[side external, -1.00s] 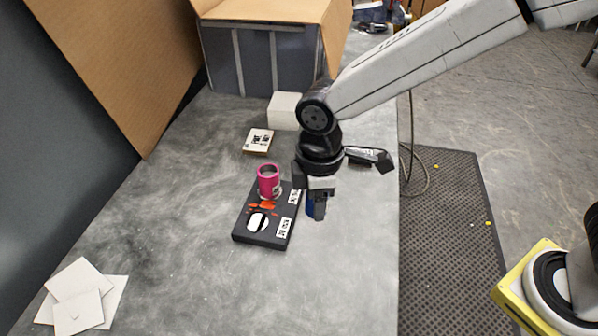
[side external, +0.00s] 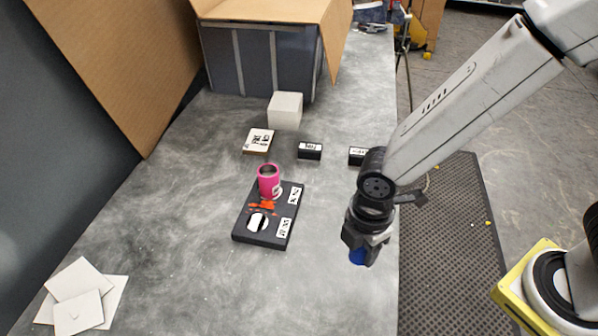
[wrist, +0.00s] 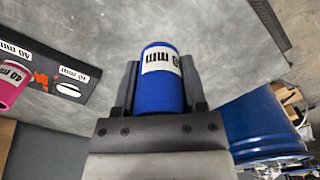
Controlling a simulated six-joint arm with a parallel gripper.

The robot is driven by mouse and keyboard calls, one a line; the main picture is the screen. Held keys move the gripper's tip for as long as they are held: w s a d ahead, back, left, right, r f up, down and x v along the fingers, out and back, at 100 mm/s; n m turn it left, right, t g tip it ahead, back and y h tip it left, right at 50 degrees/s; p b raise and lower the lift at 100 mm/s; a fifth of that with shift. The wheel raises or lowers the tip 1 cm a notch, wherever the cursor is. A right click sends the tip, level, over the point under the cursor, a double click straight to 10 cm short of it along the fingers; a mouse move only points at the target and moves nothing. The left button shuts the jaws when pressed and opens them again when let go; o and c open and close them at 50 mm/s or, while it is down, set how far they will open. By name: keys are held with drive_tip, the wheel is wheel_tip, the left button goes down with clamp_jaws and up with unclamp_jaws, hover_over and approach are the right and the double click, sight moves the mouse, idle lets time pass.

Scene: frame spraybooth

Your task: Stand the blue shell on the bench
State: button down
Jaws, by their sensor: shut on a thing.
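My gripper (side external: 362,243) is shut on the blue shell (side external: 358,257), over the right part of the bench (side external: 300,290) near its right edge. The shell's lower end shows below the fingers in the side view; I cannot tell its height above the bench. In the wrist view the blue shell (wrist: 158,95) sits between the two dark fingers, with a white label partly readable as "0 mm".
A dark board (side external: 262,235) with labels, an orange mark and a white oval lies left of my gripper; a pink shell (side external: 268,184) stands on it. Two small black blocks (side external: 310,151) (side external: 358,156), a white block (side external: 285,108) and white sheets (side external: 80,295) are apart. Bare bench lies between.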

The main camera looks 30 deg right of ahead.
drive_tip(key=shift+s+d+f, duration=0.1)
drive_tip(key=shift+s, duration=0.05)
hover_over(355, 280)
drive_tip(key=shift+f, duration=2.2)
drive_tip(key=shift+f, duration=0.1)
drive_tip(key=shift+f, duration=1.7)
drive_tip(key=shift+f, duration=0.1)
drive_tip(key=shift+c, duration=0.7)
unclamp_jaws()
drive_tip(key=shift+r, duration=0.2)
